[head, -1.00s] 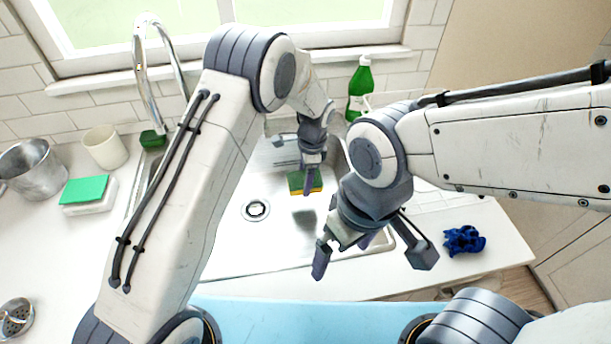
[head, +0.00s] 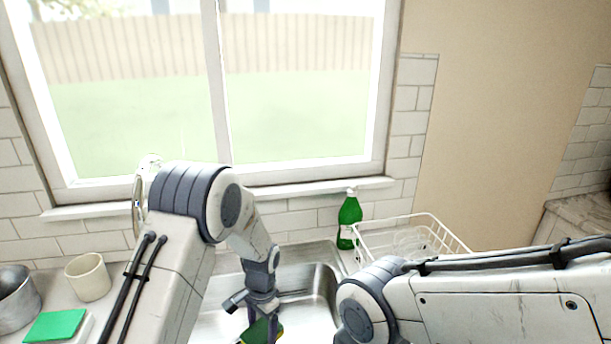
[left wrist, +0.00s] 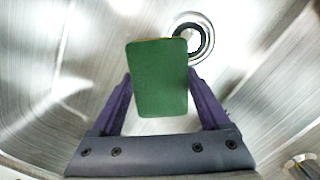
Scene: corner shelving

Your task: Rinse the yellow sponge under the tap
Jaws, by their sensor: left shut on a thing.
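The yellow sponge (head: 259,330) has a green face and shows at the bottom edge of the head view, inside the sink. My left gripper (head: 262,318) is shut on it. In the left wrist view the green face of the sponge (left wrist: 158,80) sits between the two purple fingers of my left gripper (left wrist: 160,98), with a thin yellow edge at its top. The sink's drain (left wrist: 192,38) lies beyond the sponge. The chrome tap (head: 139,200) stands at the left by the window, partly hidden behind my left arm. My right gripper is below the head view.
A green bottle (head: 349,220) and a white wire rack (head: 440,228) stand behind the sink on the right. A beige cup (head: 88,278), a metal pot (head: 15,300) and a green-topped block (head: 55,326) are on the left counter. The sink's metal basin (head: 322,300) surrounds the sponge.

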